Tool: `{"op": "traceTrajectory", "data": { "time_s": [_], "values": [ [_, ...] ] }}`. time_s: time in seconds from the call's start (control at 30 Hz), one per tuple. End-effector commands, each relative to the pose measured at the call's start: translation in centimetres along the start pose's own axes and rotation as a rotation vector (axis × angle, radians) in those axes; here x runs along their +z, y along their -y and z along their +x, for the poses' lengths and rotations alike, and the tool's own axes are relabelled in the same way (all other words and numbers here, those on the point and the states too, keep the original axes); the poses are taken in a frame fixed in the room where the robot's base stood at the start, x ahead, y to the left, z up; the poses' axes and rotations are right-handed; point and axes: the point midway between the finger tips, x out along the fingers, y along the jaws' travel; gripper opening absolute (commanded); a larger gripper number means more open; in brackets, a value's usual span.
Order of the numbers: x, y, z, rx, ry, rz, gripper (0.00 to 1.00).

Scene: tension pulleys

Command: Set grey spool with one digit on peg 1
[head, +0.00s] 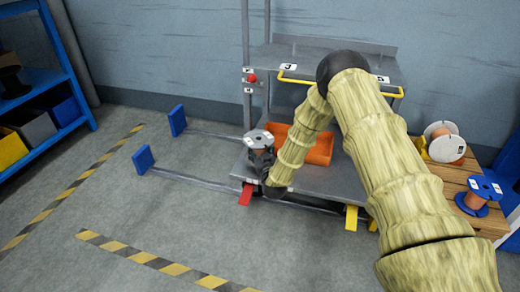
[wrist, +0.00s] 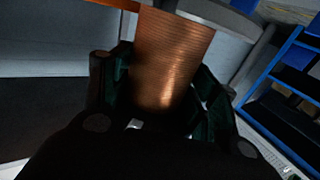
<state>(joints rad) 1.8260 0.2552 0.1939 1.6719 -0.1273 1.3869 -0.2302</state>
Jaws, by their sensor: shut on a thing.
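A grey-flanged spool (head: 258,138) wound with copper wire is in my gripper (head: 264,166), above the left end of the grey lower shelf (head: 325,183). Its grey top flange carries a small white label, too small to read. In the wrist view the copper winding (wrist: 170,60) sits between the dark fingers of my gripper (wrist: 160,100), with part of a grey flange (wrist: 225,17) above. I cannot make out peg 1; my arm covers part of the station.
An orange bin (head: 320,150) stands on the lower shelf behind my forearm. A yellow handle (head: 340,85) fronts the upper shelf. A white spool (head: 446,148) and a blue spool (head: 485,188) are at right. Two blue-ended bars extend left, low over the floor.

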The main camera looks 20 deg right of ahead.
Motion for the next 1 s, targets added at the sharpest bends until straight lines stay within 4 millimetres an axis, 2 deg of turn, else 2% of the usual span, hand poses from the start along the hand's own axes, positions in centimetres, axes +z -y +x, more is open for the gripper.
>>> {"op": "traceTrajectory", "data": {
  "time_s": [0.37, 1.0],
  "values": [
    [0.0, 0.0, 0.0, 0.0, -0.002, 0.0, 0.17],
    [1.5, 0.0, 0.0, 0.0, -0.001, 0.001, 0.17]
  ]
}}
